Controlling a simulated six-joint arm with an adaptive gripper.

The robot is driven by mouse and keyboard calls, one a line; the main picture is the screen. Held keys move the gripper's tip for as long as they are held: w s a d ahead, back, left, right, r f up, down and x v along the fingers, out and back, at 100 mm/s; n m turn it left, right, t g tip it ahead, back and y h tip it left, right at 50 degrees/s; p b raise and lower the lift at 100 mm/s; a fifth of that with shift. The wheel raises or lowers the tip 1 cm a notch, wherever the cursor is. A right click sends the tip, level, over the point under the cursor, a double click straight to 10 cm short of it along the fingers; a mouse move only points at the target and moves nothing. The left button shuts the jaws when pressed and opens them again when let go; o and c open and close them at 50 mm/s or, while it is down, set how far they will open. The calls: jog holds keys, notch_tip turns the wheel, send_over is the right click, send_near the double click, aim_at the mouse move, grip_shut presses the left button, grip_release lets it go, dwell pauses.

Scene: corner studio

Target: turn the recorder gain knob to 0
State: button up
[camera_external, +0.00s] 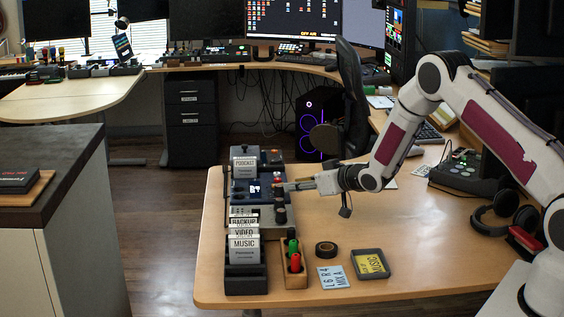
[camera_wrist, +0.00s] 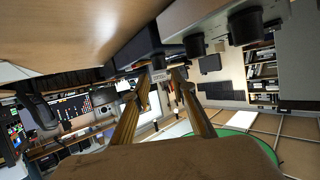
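The recorder (camera_external: 246,199) is a dark box with a small lit display, standing at the left end of the wooden table in the outside view. Black knobs (camera_external: 280,197) line its right side; they show large in the wrist view (camera_wrist: 245,25). My gripper (camera_external: 279,187) reaches in level from the right, its tips at the recorder's right side by the knobs. In the wrist view, the two fingers (camera_wrist: 161,78) are apart, with a small dark and grey piece, perhaps a knob, beyond or between their tips. Contact cannot be told. Knob labels and pointer marks are unreadable.
A wooden block with red and green pieces (camera_external: 294,264), a tape roll (camera_external: 326,249) and a tray (camera_external: 370,264) lie in front. Headphones (camera_external: 505,213) lie right. The table's middle is clear.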

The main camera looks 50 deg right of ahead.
aim_at(279, 186)
jog(key=shift+x, duration=3.75)
jog(key=shift+c, duration=0.4)
grip_shut()
